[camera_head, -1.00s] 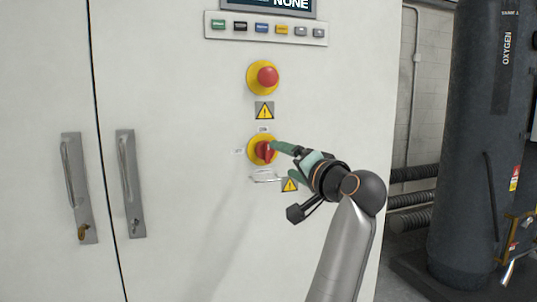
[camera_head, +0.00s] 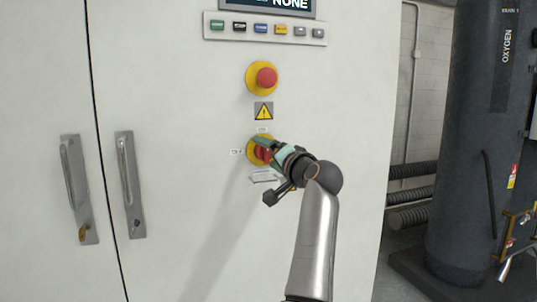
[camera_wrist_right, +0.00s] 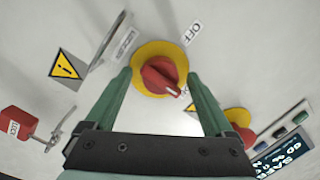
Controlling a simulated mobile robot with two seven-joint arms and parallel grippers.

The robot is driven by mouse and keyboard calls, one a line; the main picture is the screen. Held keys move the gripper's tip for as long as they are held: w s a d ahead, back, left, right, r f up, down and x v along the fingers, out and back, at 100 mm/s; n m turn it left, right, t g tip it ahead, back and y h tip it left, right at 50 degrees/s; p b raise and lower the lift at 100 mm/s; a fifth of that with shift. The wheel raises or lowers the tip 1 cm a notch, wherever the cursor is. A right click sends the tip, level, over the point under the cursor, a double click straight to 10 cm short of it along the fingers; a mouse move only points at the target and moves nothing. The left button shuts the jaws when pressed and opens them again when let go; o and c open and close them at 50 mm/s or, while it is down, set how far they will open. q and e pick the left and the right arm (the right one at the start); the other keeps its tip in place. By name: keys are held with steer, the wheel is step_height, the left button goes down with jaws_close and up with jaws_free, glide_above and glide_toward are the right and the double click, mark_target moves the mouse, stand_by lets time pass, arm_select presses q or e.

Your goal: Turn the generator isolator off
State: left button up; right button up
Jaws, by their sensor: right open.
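The isolator is a red rotary knob (camera_wrist_right: 160,76) on a yellow round plate (camera_wrist_right: 148,52), set in the white cabinet door. In the right wrist view an OFF label (camera_wrist_right: 192,33) sits beside the plate, and the knob's white-marked end points to the lower right, away from it. My right gripper (camera_head: 262,147) is at the knob in the head view. Its green fingers (camera_wrist_right: 160,90) stand open on either side of the knob, with gaps visible, so it is not gripped. The fingers partly cover the knob in the head view. My left gripper is not in view.
A red emergency button (camera_head: 266,77) on yellow sits above the knob, under a row of panel buttons (camera_head: 265,28). Door handles (camera_head: 130,185) are at left. In the wrist view a red padlock (camera_wrist_right: 18,122) hangs nearby. A dark oxygen tank (camera_head: 475,150) stands right.

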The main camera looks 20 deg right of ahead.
steer(key=c, duration=1.3)
steer(key=shift+c, duration=0.3)
